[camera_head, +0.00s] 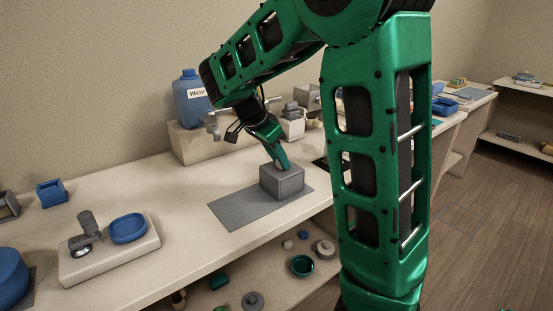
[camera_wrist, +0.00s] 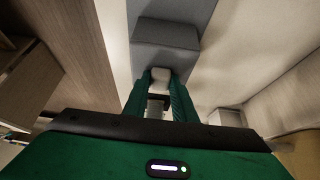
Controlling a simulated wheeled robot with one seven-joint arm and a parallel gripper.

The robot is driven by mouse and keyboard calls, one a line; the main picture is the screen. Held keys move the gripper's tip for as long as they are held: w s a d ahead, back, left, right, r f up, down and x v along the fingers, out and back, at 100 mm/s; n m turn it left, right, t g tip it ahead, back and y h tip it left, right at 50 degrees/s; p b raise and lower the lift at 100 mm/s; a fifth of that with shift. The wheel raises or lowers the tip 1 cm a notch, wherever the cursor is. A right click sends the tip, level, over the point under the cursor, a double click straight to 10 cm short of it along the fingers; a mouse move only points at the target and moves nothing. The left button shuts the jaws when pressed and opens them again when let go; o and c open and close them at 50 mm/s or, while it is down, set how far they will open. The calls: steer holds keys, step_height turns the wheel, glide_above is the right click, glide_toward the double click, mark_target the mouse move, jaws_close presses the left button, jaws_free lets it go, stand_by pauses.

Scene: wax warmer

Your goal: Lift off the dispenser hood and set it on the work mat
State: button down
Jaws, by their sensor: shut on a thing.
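The dispenser hood, a grey box (camera_head: 282,183), is over the right end of the dark grey work mat (camera_head: 238,209) in the head view. It looks upright and on the mat or very close above it; I cannot tell if it touches. My gripper (camera_head: 282,165) points down at its top. In the wrist view my gripper (camera_wrist: 160,85) is shut on a pale knob on top of the hood (camera_wrist: 165,42), and the mat (camera_wrist: 182,9) shows beyond it. The knob is mostly hidden in the head view.
A blue dish (camera_head: 128,229) on a pale base is at the left. The mat's left part is bare. A lower shelf holds several small items.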

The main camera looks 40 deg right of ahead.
steer(key=shift+f, duration=0.1)
steer(key=c, duration=1.4)
jaws_free()
steer(key=shift+v, duration=4)
steer(key=v, duration=1)
steer(key=shift+a+r, duration=0.15)
steer(key=shift+r, duration=0.15)
